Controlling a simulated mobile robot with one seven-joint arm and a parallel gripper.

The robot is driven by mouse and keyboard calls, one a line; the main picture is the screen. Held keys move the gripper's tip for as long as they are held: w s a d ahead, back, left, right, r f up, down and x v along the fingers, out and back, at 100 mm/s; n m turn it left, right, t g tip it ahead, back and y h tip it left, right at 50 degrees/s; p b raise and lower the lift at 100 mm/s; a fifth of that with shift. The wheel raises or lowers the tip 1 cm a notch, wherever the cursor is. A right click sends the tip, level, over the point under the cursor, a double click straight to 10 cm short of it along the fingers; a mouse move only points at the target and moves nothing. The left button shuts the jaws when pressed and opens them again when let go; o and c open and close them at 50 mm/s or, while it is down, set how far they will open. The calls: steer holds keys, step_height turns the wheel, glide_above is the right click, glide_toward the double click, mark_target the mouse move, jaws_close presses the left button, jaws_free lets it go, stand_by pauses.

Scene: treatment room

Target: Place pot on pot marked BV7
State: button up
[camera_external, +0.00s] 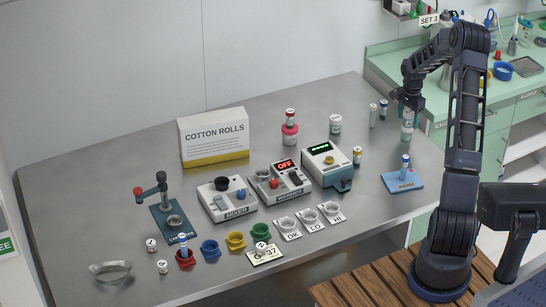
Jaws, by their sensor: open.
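Several small pots and vials stand on the steel table; their marks are too small to read, so I cannot tell which is BV7. A red-and-white pot (290,116) sits on a pink pot (290,134) behind the middle. A white pot (335,124) stands to their right. A yellow-banded pot (357,155) is beside the teal device. A blue-banded pot (383,107) and a pale cylinder (372,116) stand at the back right. My gripper (409,107) is open, pointing down at the far right, just over a clear bottle (406,130). I cannot tell whether they touch.
A cotton rolls box (214,138), a mixer (227,199), a warmer (279,182) and a teal device (327,165) fill the middle. A blue pad (403,180) holds a blue-and-white vial (405,160). Coloured cups (210,250) line the front. The table's back left is clear.

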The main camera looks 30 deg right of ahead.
mark_target(409, 111)
step_height(409, 111, up, 11)
steer(key=shift+f, duration=0.1)
steer(key=shift+a+r, duration=0.2)
steer(key=shift+r, duration=0.4)
steer(key=s+a+r+n+t+h, duration=0.1)
steer(key=s+a+r+n, duration=0.3)
steer(key=s+a+r, duration=0.6)
steer(key=s+a+r+n+t, duration=0.1)
steer(key=s+a+r+n, duration=0.3)
steer(key=s+a+r, duration=0.5)
steer(key=s+a+n+t, duration=0.1)
steer(key=s+a+n, duration=0.3)
steer(key=s+a, duration=0.3)
steer(key=s+a+n+t+y, duration=0.1)
steer(key=s+a+n, duration=0.3)
steer(key=s, duration=1.1)
steer(key=a, duration=0.2)
steer(key=shift+s+a+f+t, duration=0.2)
steer(key=shift+a+f+t, duration=0.1)
steer(key=shift+a+f, duration=0.05)
